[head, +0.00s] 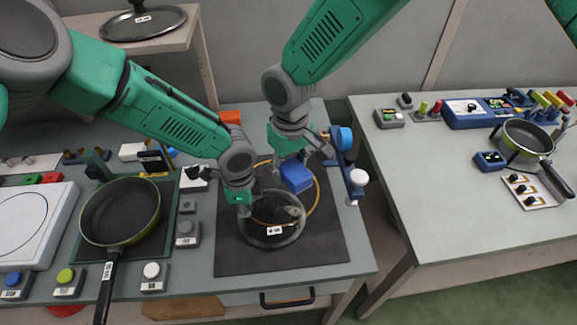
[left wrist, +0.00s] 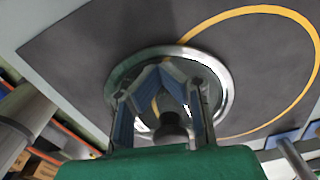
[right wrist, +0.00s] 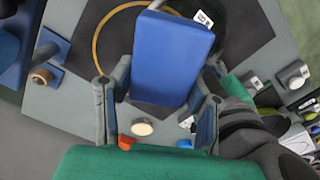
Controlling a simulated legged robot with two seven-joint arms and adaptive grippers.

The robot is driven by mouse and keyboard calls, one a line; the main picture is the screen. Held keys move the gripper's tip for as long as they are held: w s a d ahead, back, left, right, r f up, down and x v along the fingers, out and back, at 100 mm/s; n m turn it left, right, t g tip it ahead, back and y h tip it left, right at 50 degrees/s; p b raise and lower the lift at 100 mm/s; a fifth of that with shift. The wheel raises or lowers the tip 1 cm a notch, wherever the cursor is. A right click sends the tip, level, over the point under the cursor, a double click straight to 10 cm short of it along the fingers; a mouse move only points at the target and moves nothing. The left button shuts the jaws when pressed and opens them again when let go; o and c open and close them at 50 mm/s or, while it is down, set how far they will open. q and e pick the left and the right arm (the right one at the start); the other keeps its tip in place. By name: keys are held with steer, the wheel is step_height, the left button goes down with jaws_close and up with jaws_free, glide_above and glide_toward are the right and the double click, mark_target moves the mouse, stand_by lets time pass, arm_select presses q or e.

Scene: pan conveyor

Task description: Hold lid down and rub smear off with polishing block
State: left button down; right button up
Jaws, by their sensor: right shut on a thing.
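A round glass lid with a metal rim (head: 271,244) lies on the dark mat, partly inside the yellow ring. My left gripper (left wrist: 160,100) is over the lid, its fingers spread on either side of the dark knob (left wrist: 171,128). I cannot tell whether it touches the lid. My right gripper (right wrist: 160,95) is shut on the blue polishing block (right wrist: 172,57). The block (head: 296,177) is near the lid's far right side, seemingly above the mat; contact is unclear. I cannot make out a smear on the lid.
The dark mat (head: 330,250) has free room right of the lid. A frying pan (head: 120,212) stands on the left, with button boxes (head: 187,234) between. A blue fixture (head: 350,170) stands at the table's right edge. A gap separates the right-hand table (head: 450,220).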

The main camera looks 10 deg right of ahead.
mark_target(290, 212)
steer(key=shift+d+f, duration=0.1)
steer(key=f+y, duration=0.1)
steer(key=f, duration=0.2)
steer(key=s+d+f+y, duration=0.1)
steer(key=f, duration=0.1)
steer(key=s+f, duration=0.1)
steer(key=f, duration=0.2)
steer(key=shift+d+f+y, duration=0.2)
steer(key=shift+f+y, duration=0.15)
steer(key=shift+y, duration=0.05)
steer(key=shift+a+f, duration=0.1)
steer(key=shift+f, duration=0.6)
steer(key=shift+w, duration=0.15)
steer(key=shift+w+a, duration=0.2)
steer(key=shift+w, duration=1.75)
steer(key=shift+s+f, duration=0.1)
steer(key=shift+s, duration=2.15)
